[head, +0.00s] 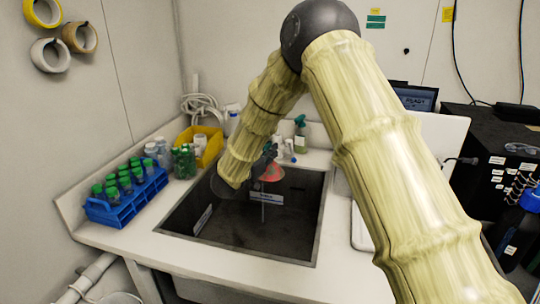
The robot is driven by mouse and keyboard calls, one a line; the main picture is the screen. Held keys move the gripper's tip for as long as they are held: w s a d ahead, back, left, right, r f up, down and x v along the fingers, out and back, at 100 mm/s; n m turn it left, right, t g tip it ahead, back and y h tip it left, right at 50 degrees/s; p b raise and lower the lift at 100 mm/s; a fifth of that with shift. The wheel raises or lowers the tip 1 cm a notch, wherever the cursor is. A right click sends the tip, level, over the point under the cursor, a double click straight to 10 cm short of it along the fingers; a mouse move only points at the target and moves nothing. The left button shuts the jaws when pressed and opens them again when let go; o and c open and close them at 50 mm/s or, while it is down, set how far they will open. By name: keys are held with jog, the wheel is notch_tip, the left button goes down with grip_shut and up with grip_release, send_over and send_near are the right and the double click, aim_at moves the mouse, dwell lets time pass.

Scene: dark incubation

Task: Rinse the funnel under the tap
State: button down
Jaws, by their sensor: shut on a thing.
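My gripper (262,163) is over the far part of the dark sink (250,232), reached by my arm from the right. It is small and partly hidden behind my own forearm. It is shut on the funnel (272,173), a reddish cone just below and right of the fingers. A thin pale vertical line shows under the funnel; I cannot tell whether it is the funnel's stem or water. The tap is not clearly visible; something pale stands behind the gripper at the sink's back edge.
A blue rack (125,208) of green-capped tubes stands left of the sink, with a yellow bin (210,146) behind it. A green-topped spray bottle (301,135) stands at the back. Black equipment (480,180) is at the right. The counter's front strip (230,272) is clear.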

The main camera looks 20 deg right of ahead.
jog(key=shift+w+d+f, duration=0.2)
jog(key=shift+w+f, duration=0.1)
jog(key=shift+w, duration=0.2)
jog(key=shift+w+d+r+b, duration=0.1)
jog(key=shift+w+d+b, duration=0.2)
jog(key=shift+w+d, duration=0.25)
jog(key=shift+w+d+f, duration=0.2)
jog(key=shift+w+f, duration=0.05)
jog(key=shift+w, duration=0.4)
jog(key=shift+w+d+f, duration=0.1)
jog(key=shift+w+d, duration=0.2)
jog(key=shift+w, duration=0.2)
jog(key=shift+w+d+f, duration=0.1)
jog(key=shift+w+d, duration=0.2)
jog(key=shift+w, duration=0.2)
jog(key=shift+s+d, duration=0.1)
jog(key=shift+d, duration=0.15)
jog(key=shift+s+d, duration=0.2)
jog(key=shift+d, duration=0.1)
jog(key=shift+w+a, duration=0.15)
jog(key=shift+a, duration=0.05)
